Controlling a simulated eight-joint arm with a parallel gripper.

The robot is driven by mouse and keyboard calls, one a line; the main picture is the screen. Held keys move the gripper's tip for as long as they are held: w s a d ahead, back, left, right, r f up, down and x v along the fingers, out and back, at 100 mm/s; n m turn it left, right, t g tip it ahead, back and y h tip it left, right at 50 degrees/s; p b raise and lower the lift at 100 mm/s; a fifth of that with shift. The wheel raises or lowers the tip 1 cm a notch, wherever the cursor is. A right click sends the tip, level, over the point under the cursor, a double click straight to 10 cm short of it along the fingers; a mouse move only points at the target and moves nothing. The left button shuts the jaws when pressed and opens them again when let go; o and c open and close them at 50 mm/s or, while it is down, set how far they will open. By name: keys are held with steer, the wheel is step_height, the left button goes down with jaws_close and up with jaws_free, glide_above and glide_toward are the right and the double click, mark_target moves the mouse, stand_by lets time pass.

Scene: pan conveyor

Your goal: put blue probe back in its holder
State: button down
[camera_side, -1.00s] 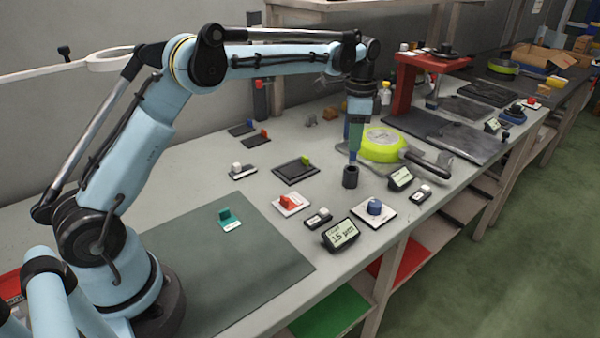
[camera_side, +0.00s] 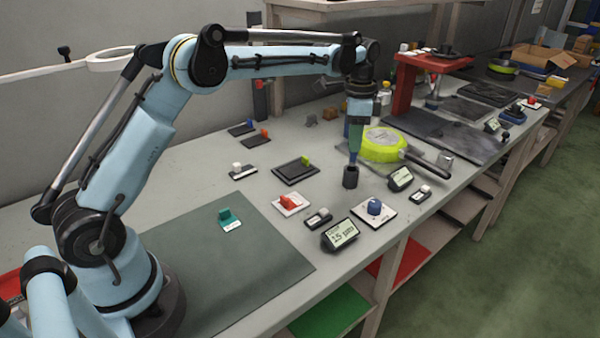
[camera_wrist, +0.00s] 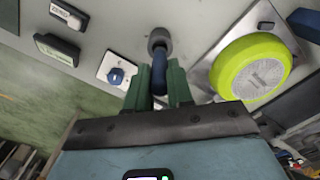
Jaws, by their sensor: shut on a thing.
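The blue probe shows in the wrist view (camera_wrist: 158,78) between the green fingers of my gripper (camera_wrist: 159,88), which is shut on it. In the side view the probe (camera_side: 353,157) is a short blue length below my gripper (camera_side: 355,140). The dark cylindrical holder (camera_side: 350,177) stands upright on the bench directly under it. In the wrist view the holder's grey ring (camera_wrist: 158,38) is just beyond the probe. The probe's lower end is at the holder's mouth; how deep it sits inside is hidden.
A yellow-green pan (camera_side: 383,145) lies close to the right of the holder, its dark handle pointing right. A white plate with a blue knob (camera_side: 374,207), small displays (camera_side: 341,233) and a red switch (camera_side: 290,202) sit in front. A red stand (camera_side: 405,88) is behind.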

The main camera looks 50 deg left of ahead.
mark_target(352, 164)
steer(key=shift+f, duration=2.85)
steer(key=c, duration=0.9)
jaws_free()
step_height(352, 164, up, 12)
steer(key=shift+f, duration=0.1)
